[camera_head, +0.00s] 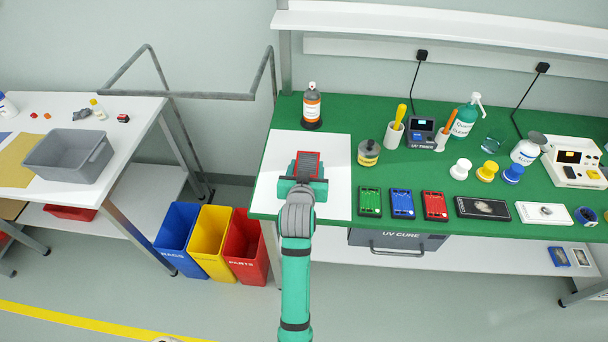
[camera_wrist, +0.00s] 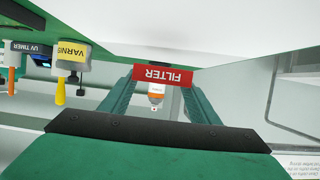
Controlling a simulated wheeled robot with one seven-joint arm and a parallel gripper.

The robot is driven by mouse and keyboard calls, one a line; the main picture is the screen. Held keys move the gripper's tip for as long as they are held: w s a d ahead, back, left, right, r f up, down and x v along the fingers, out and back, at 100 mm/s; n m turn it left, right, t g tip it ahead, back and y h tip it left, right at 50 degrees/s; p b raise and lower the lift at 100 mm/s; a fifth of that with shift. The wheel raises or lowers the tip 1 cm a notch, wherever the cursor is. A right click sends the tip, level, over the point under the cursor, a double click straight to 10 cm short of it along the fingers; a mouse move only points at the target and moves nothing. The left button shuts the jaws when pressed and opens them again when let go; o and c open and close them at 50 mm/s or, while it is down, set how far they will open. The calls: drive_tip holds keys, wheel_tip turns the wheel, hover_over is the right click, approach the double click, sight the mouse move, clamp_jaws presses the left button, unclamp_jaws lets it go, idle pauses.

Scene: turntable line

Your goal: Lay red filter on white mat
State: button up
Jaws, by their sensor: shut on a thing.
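The red filter (camera_head: 308,162) is held between the fingers of my gripper (camera_head: 303,183), over the white mat (camera_head: 336,170) at the left end of the green bench. In the wrist view the filter (camera_wrist: 165,75) is a red block with the word FILTER upside down, with a finger at each side. I cannot tell whether the filter touches the mat or is just above it. My gripper and arm hide part of the mat.
A brown-and-white bottle (camera_head: 312,107) stands behind the mat, and a yellow-labelled jar (camera_head: 369,153) is close to its right edge. Green (camera_head: 370,202), blue (camera_head: 402,204) and red (camera_head: 434,206) cases lie to the right. The mat is otherwise clear.

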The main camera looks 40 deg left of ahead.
drive_tip(key=shift+a+f, duration=0.45)
drive_tip(key=shift+f, duration=1.6)
drive_tip(key=shift+f, duration=0.1)
drive_tip(key=o, duration=1.1)
drive_tip(key=shift+o, duration=0.2)
drive_tip(key=v, duration=1.2)
